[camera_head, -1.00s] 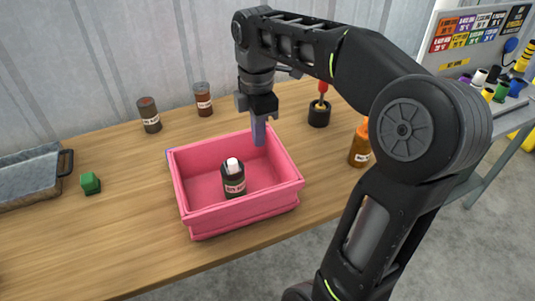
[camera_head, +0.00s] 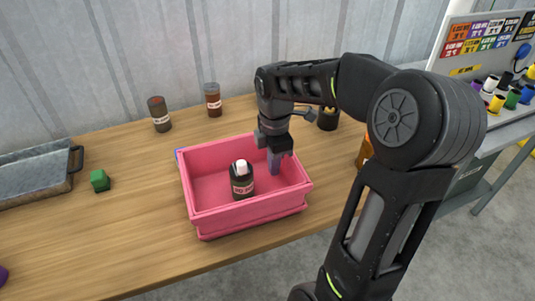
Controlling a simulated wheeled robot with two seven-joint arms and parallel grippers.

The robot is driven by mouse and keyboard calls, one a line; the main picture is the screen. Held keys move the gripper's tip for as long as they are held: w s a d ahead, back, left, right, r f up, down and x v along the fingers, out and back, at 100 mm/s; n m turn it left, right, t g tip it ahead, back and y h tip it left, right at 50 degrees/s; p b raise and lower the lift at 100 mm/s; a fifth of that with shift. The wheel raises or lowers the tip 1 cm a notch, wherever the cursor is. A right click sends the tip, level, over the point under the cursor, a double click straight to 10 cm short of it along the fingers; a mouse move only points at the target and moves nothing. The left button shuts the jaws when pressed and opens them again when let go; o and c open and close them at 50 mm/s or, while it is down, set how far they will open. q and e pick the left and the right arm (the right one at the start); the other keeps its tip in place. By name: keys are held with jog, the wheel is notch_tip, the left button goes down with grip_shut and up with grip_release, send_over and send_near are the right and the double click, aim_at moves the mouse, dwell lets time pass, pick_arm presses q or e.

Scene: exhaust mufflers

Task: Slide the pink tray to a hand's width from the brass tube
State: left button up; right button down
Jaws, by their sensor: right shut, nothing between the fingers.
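The pink tray (camera_head: 250,219) is an open box on the wooden table, near its front edge. A dark bottle with a white cap (camera_head: 241,181) stands upright inside it. My right gripper (camera_head: 275,165) points down at the tray's back right part, its purple fingertips shut and empty. The fingertips appear to reach below the rim inside the tray; I cannot tell whether they touch a wall. I cannot make out a brass tube in this view. My left gripper is out of view.
Two bottles (camera_head: 160,114) (camera_head: 213,100) stand behind the tray. A green block (camera_head: 99,181) and a grey metal tray (camera_head: 38,176) are to the left. An orange bottle (camera_head: 364,152), partly hidden by my arm, and a dark cup (camera_head: 328,118) are to the right. The table's left front is mostly clear.

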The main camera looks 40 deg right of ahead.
jog(key=shift+s+d+r, duration=0.1)
jog(key=shift+s+d, duration=0.15)
jog(key=shift+d, duration=0.2)
jog(key=shift+s+d, duration=0.2)
jog(key=shift+d, duration=0.4)
jog(key=s+d, duration=0.1)
jog(key=d, duration=0.2)
jog(key=s+d+p, duration=0.1)
jog(key=s+d, duration=0.1)
jog(key=d, duration=0.2)
jog(key=s+d, duration=0.1)
jog(key=d, duration=0.3)
jog(key=shift+s+d, duration=0.15)
jog(key=shift+s, duration=0.05)
